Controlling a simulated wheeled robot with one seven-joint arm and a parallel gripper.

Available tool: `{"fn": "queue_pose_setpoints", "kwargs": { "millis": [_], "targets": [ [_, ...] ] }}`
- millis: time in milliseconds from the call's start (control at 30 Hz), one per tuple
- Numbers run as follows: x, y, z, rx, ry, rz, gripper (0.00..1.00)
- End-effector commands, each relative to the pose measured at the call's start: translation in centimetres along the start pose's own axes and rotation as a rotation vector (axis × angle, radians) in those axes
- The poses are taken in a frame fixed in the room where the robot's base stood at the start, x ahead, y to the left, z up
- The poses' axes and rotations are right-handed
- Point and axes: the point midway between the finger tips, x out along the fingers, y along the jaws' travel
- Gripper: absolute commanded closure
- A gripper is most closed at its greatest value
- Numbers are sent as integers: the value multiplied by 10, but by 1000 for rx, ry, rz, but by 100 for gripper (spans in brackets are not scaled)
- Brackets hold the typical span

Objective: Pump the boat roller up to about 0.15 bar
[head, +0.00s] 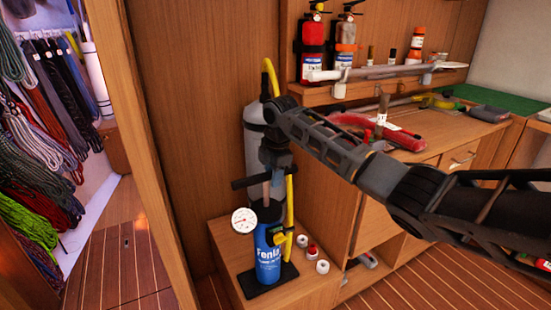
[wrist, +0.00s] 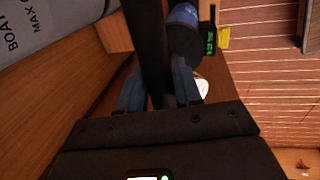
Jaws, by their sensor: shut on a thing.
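The blue hand pump (head: 268,254) stands upright on its black foot plate on a low wooden step. Its black T-handle (head: 244,183) is raised above the barrel, with some rod showing. My gripper (head: 275,172) is shut on this handle from above. In the wrist view the black handle bar (wrist: 148,45) runs between the two blue-grey fingers (wrist: 160,92). The white round gauge (head: 244,220) is beside the barrel; its reading is too small to tell. The grey boat roller (head: 252,150) stands behind, partly hidden by my arm. A yellow hose (head: 290,205) shows by the pump and at the roller's top.
Several small tape rolls (head: 302,241) lie right of the pump. A wooden workbench (head: 430,150) with a red item (head: 400,138) stands to the right, below a shelf with fire extinguishers (head: 312,50). Coiled ropes (head: 30,130) hang at the left. Plank floor at front right is clear.

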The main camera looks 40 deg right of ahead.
Motion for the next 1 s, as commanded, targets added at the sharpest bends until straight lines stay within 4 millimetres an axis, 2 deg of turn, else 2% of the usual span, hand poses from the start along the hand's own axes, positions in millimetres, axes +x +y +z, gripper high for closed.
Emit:
{"fn": "queue_pose_setpoints", "kwargs": {
  "millis": [33, 100, 300, 767, 800, 1000],
  "targets": [
    [17, -5, -1, 2, 3, -8, 100],
    [30, -8, -1, 1, 1, -7, 100],
    [52, -12, 0, 1, 1, -6, 100],
    [60, -14, 0, 2, 0, -8, 100],
    [60, -14, 0, 2, 0, -8, 64],
    [58, -13, 0, 2, 0, -5, 47]
  ]
}}
